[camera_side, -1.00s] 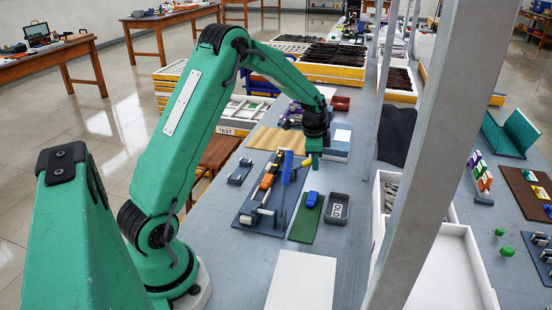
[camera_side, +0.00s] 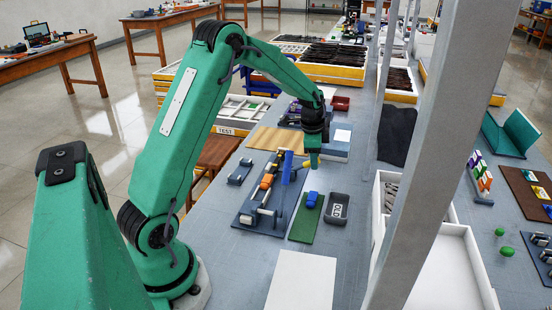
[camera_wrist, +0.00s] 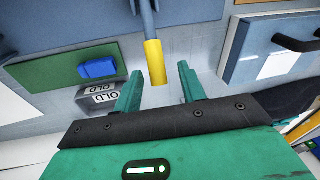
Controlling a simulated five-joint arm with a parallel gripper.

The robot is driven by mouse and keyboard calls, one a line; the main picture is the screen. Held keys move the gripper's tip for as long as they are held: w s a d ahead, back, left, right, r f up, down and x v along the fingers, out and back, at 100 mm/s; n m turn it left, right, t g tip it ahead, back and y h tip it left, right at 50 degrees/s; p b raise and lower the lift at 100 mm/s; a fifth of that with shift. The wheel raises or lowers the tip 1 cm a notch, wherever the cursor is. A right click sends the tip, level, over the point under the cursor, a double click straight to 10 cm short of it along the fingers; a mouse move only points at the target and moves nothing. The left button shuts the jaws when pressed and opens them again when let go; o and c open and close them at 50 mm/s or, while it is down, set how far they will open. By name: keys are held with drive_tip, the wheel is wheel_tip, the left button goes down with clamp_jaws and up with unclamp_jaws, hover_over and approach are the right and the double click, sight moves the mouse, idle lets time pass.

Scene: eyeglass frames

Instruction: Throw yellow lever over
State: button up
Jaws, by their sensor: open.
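The yellow lever shows in the wrist view as a grey-blue rod with a yellow grip (camera_wrist: 155,62), its end pointing toward me. My gripper (camera_wrist: 160,80) is open there, one finger on each side of the space in front of the grip's end; I cannot tell how deep the grip sits between them. In the side view my gripper (camera_side: 312,160) points down above the bench, right of a dark blue board (camera_side: 262,212) bearing an upright blue cylinder and an orange-yellow part. The yellow grip cannot be made out clearly in that view.
A green plate (camera_side: 304,225) with a blue block (camera_side: 311,199) lies right of the board. A blue box with a white label (camera_side: 342,136) stands behind my gripper. A grey post (camera_side: 440,150) stands in the foreground.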

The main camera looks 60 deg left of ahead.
wheel_tip(320, 180, up, 7)
drive_tip(key=s, duration=0.1)
drive_tip(key=shift+d, duration=0.25)
drive_tip(key=shift+s, duration=0.15)
